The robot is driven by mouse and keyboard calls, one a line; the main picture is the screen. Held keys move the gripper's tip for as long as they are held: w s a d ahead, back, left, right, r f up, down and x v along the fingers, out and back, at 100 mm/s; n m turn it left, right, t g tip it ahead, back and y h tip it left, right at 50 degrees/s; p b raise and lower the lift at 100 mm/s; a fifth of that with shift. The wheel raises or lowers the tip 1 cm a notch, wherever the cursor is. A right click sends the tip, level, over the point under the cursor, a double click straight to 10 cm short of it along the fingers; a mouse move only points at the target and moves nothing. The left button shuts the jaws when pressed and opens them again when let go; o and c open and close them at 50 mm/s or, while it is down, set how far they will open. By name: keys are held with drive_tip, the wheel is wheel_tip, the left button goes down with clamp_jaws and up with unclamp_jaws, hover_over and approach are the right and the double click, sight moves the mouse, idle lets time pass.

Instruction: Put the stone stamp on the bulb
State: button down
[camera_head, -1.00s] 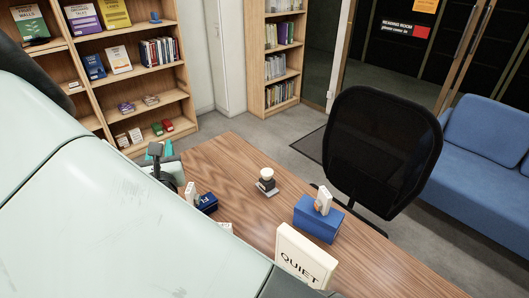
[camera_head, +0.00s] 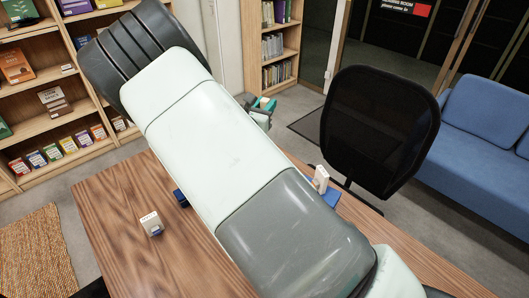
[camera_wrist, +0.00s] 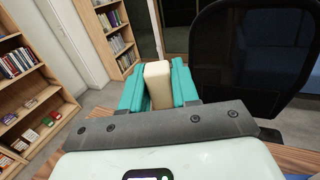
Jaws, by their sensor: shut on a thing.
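My gripper (camera_wrist: 158,88) has teal fingers, shut on a plain cream block (camera_wrist: 158,82) that looks like the stone stamp. The block is upright between the fingers and its lower end is hidden. In the head view my gripper (camera_head: 263,104) shows small beyond my arm, over the far side of the desk. No bulb can be made out now; my arm covers the middle of the desk, where a small pale round-topped thing on a dark base stood a second ago. I cannot tell whether that is the bulb.
A small white box (camera_head: 150,221) stands there on something blue. Another white box (camera_head: 320,178) stands by a blue box (camera_head: 331,195) at the right. A black chair (camera_head: 380,130) stands close behind the desk.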

wheel_tip(320, 180, down, 12)
drive_tip(key=shift+r, duration=0.1)
idle(0.5)
drive_tip(key=shift+f, duration=0.2)
drive_tip(key=c, duration=0.9)
unclamp_jaws()
drive_tip(key=shift+o, duration=0.3)
